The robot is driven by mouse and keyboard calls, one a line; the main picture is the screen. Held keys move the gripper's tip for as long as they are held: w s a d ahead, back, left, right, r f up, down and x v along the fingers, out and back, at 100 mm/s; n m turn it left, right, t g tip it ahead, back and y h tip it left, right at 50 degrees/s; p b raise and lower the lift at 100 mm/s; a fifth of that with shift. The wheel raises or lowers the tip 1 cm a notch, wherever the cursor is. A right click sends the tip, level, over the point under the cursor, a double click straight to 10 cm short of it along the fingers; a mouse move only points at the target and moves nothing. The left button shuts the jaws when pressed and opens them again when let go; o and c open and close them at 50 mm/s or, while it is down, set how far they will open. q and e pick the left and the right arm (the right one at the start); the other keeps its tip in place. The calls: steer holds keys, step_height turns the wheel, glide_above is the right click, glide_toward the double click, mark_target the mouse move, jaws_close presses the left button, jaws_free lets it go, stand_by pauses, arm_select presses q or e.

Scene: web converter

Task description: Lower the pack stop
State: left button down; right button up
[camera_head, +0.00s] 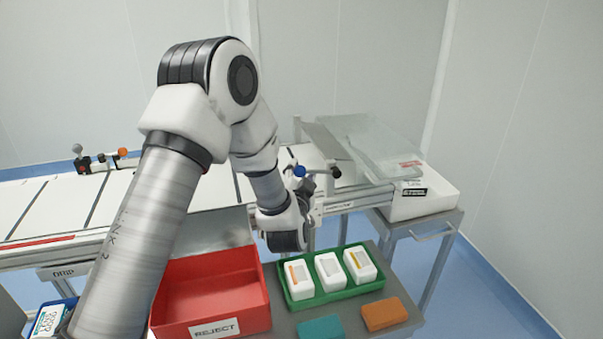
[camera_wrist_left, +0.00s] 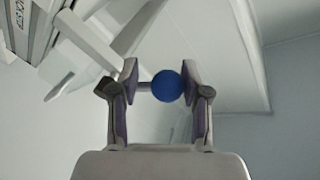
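A blue ball knob (camera_head: 299,171) on a thin rod is at the conveyor's right part, beside a dark lever end (camera_head: 335,170). I cannot tell for sure whether it belongs to the pack stop. My left gripper (camera_head: 306,184) is close to the knob, at the conveyor's front edge. In the left wrist view the blue knob (camera_wrist_left: 167,86) shows between the two fingertips of my left gripper (camera_wrist_left: 160,78). The fingers are apart, with a clear gap on the knob's left; the right finger looks close to it. My right gripper is not in view.
A red reject bin (camera_head: 212,300), a green tray (camera_head: 334,291) with white packs, and teal (camera_head: 320,328) and orange (camera_head: 384,313) blocks stand in front. A clear sloped cover (camera_head: 370,145) rises behind a white bin (camera_head: 425,198). An orange knob (camera_head: 122,152) is at the far left.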

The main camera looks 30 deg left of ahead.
arm_select(q)
steer(key=shift+w+r+p, duration=0.15)
steer(key=shift+r+p, duration=0.2)
steer(key=shift+r, duration=0.05)
